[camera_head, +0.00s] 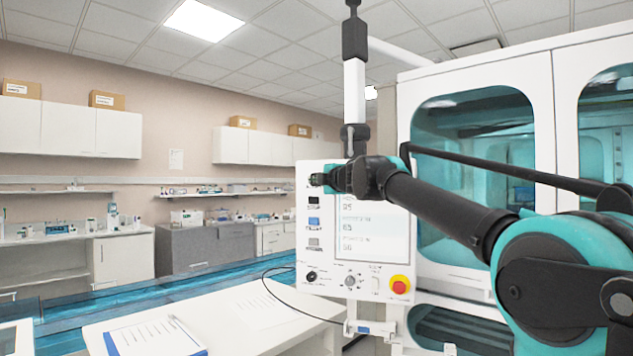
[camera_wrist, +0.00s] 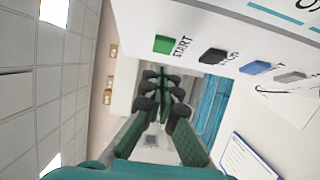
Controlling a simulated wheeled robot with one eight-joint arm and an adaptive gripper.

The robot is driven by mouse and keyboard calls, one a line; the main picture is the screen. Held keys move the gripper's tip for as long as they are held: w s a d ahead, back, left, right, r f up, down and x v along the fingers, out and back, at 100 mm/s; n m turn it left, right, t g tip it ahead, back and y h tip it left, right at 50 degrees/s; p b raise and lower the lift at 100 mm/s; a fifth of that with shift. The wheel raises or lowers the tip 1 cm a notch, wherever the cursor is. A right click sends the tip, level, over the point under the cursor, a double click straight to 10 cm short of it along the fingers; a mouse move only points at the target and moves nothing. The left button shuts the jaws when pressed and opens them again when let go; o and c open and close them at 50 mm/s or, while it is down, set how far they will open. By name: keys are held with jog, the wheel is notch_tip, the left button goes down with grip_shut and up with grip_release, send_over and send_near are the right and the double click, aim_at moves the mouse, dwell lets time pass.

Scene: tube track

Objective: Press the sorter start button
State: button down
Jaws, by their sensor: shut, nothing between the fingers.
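The green start button (camera_wrist: 162,44), labelled START, sits on the white control panel (camera_wrist: 215,22) in the wrist view, at the end of a row of buttons. My gripper (camera_wrist: 163,88) is shut and empty, with its fingertips just below the green button in the picture; a gap shows between them in this view. In the head view, my gripper (camera_head: 320,180) is in front of the left side of the control panel (camera_head: 330,270) and covers the spot above the black button, so the green button is hidden there. I cannot tell whether it is pressed.
Below my gripper on the panel are a black button (camera_head: 313,201), a blue button (camera_head: 314,222) and a grey button (camera_head: 314,243). A red emergency stop (camera_head: 399,284) is at lower right. A white table (camera_head: 225,325) holds a clipboard (camera_head: 155,337).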

jog(key=v, duration=1)
jog(key=shift+s+a, duration=0.15)
jog(key=shift+s, duration=0.05)
dwell(0.3)
jog(key=m+h, duration=1.1)
jog(key=m, duration=0.4)
send_near(399, 258)
jog(key=w, duration=0.3)
jog(key=s+d+f+m+g+h, duration=0.2)
jog(key=s+d+f+m, duration=0.15)
jog(key=f, duration=0.75)
jog(key=s+a+f+m+g+y, duration=0.1)
jog(key=s+f+m+g+y, duration=0.2)
jog(key=s+f, duration=2.5)
notch_tip(399, 258, down, 4)
jog(key=m+g, duration=0.3)
jog(key=g, duration=0.3)
jog(key=shift+a+r, duration=0.15)
